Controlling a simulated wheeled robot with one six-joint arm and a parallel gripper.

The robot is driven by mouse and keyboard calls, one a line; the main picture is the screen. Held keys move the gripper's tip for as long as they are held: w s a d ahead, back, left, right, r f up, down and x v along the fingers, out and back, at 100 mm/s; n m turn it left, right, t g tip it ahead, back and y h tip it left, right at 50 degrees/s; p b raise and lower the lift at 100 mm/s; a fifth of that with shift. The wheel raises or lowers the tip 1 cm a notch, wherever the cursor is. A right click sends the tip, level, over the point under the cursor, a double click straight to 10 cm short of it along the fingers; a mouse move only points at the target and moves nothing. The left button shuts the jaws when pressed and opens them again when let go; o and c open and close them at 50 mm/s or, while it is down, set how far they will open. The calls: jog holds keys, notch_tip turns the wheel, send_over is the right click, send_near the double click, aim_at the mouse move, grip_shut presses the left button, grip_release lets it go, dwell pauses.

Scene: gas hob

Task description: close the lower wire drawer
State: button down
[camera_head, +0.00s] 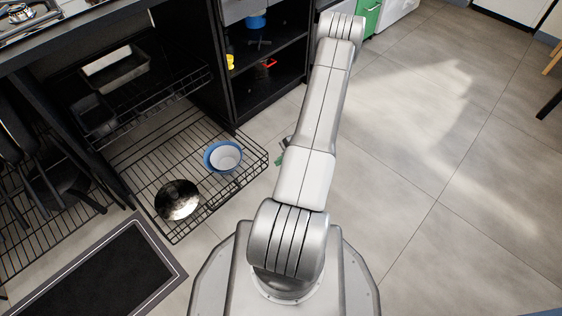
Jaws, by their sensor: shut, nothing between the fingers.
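The lower wire drawer (197,148) is pulled well out of the dark cabinet, low over the floor at the left. A blue and white bowl (224,156) and a shiny metal bowl (177,201) sit in it. Its front edge faces my base and arm. Only a small dark and green part of what looks like my gripper (282,156) shows at the left edge of my arm, just right of the drawer's right corner. My arm hides the rest of it. The gripper is shut and empty, and whether it touches the drawer cannot be seen.
An upper wire rack (165,88) with a metal tray (115,67) is above the drawer. Dark pans (62,185) hang at the left. A dark mat (100,272) lies at the lower left. Open shelves (265,85) stand behind. The tiled floor (440,140) at the right is clear.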

aim_at(255, 168)
jog(key=shift+w+a+f+b, duration=0.45)
jog(key=shift+a+f+b, duration=0.3)
jog(key=shift+a+f, duration=0.4)
jog(key=shift+w+a+f+b, duration=0.5)
jog(key=shift+a+f+b, duration=0.3)
jog(key=shift+a, duration=0.6)
jog(key=shift+w+a+f+b, duration=0.45)
jog(key=shift+a+f+b, duration=0.2)
jog(key=shift+a+f, duration=0.5)
